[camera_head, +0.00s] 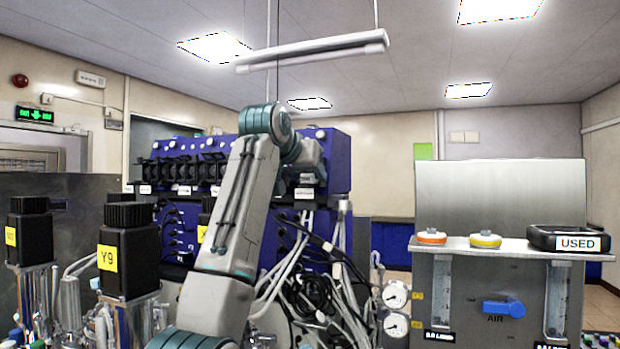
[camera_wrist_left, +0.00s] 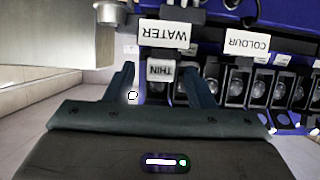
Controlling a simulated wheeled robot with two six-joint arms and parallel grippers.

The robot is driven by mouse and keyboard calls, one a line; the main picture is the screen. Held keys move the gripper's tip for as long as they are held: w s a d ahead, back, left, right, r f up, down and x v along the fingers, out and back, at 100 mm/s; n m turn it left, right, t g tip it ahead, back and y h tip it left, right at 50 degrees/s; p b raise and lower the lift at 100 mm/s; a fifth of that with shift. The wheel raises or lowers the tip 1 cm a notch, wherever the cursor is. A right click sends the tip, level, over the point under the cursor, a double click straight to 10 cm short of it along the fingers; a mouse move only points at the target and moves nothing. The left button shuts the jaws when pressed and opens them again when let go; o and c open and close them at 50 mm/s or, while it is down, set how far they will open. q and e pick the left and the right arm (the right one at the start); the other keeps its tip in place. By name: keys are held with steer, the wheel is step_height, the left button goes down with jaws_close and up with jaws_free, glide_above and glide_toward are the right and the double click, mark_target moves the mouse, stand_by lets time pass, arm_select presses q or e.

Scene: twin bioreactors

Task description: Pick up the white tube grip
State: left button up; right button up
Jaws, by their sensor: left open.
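I cannot pick out the white tube grip for certain. In the head view a pale upright tube end (camera_head: 344,207) stands among white hoses right of my arm; I cannot tell if it is the grip. My left gripper (camera_wrist_left: 158,80) is open in the wrist view, its two dark fingers apart. A small pale ring (camera_wrist_left: 132,96) shows by the left finger. In the head view my arm reaches to the blue unit and the fingertips are hidden. My right gripper is not in view.
The blue unit (camera_head: 335,150) with a row of black pump heads (camera_head: 185,168) stands behind my arm. Black-topped vessels (camera_head: 128,250) stand left. Hoses and cables (camera_head: 310,270) crowd the middle. A metal gas panel (camera_head: 500,200) with a shelf stands right.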

arm_select(q)
steer(key=shift+s+r, duration=0.1)
steer(key=shift+r, duration=0.05)
steer(key=c, duration=1.1)
